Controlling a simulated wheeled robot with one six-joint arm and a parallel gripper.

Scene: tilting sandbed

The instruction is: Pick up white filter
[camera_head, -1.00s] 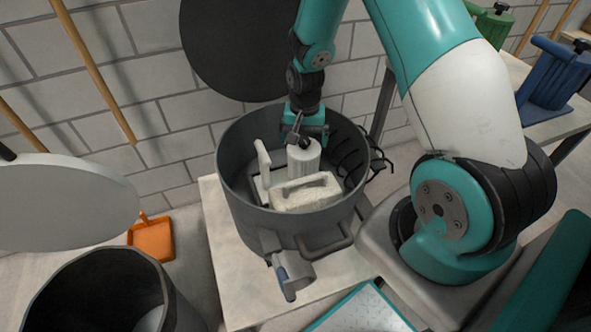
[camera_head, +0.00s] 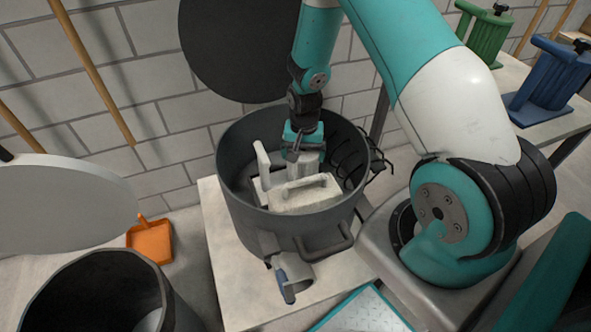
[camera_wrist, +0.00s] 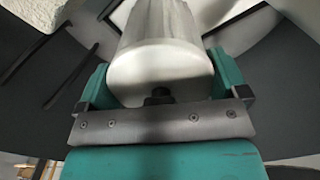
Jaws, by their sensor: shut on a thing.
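The white filter (camera_head: 306,163) is a ribbed, pale cylinder inside the large grey round vessel (camera_head: 240,207). It also fills the upper middle of the wrist view (camera_wrist: 160,60), its round end facing my palm. My gripper (camera_head: 302,148) reaches down into the vessel from above and is shut on the filter, one teal finger on each side in the wrist view. The filter's lower part is hidden behind a white block with a handle (camera_head: 305,192), so I cannot tell whether it touches the vessel floor.
A white upright piece (camera_head: 263,160) stands left of the filter inside the vessel. Dark curved bars line the vessel's right inner wall. The vessel's rim surrounds my gripper. A dark bin (camera_head: 95,290) stands at the lower left, an orange dustpan (camera_head: 150,241) behind it.

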